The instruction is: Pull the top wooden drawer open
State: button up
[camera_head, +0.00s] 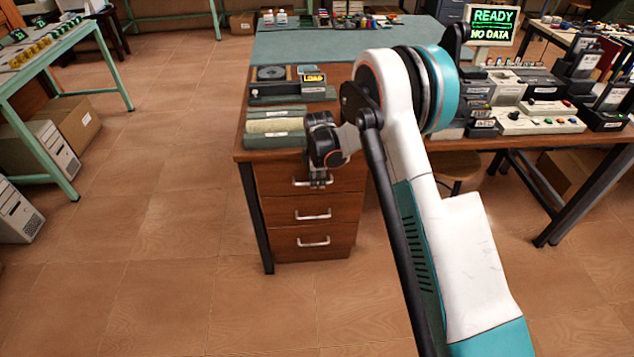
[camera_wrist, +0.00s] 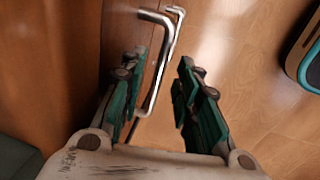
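The top wooden drawer (camera_head: 283,179) is in the cabinet under the desk in the head view. Its front looks flush with the drawers below. Its metal bar handle (camera_head: 300,182) is partly hidden by my gripper (camera_head: 320,180), which points down in front of it. In the wrist view, my gripper (camera_wrist: 161,78) is open, with one green-padded finger on each side of a metal handle (camera_wrist: 158,65). The handle runs between the fingers, with visible space to the right finger. I cannot tell whether the left finger touches it.
Two lower drawers (camera_head: 285,214) with similar handles sit below. Devices (camera_head: 280,88) stand on the desktop. A stool (camera_head: 455,167) and a second table (camera_head: 590,139) are to the right. The floor (camera_head: 170,240) in front and left of the cabinet is clear.

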jog(key=shift+w+f, duration=0.1)
jog(key=shift+f, duration=0.35)
grip_shut()
